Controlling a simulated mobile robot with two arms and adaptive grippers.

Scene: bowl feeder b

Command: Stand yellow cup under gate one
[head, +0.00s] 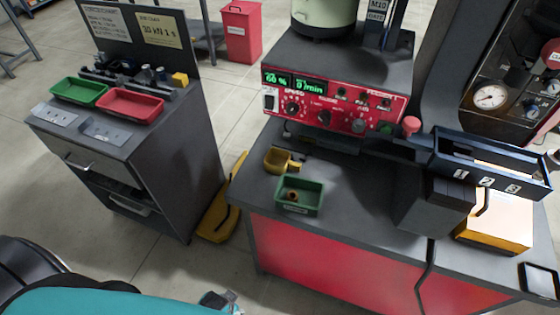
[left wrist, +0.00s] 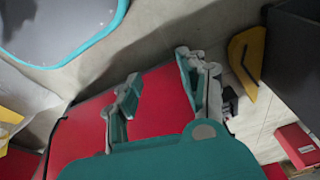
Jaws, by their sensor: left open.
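The yellow cup (head: 276,160) stands on the dark bench top, just behind a green tray (head: 313,197); its handle points right. The gates are at the right of the bench, where a dark slotted chute (head: 500,164) carries the labels 1, 2 and 3. The gate one label (head: 461,174) is the leftmost. No cup shows under it. My left gripper (head: 226,301) is low at the bottom edge, away from the cup and in front of the bench. In the left wrist view it (left wrist: 162,88) is open and empty, over a red panel. My right gripper is out of view.
A red control panel (head: 330,105) stands behind the cup. The green tray holds a small brown part (head: 292,195). A yellow box (head: 497,225) sits below the chute. A grey cabinet (head: 150,150) with green and red trays stands left, across a floor gap.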

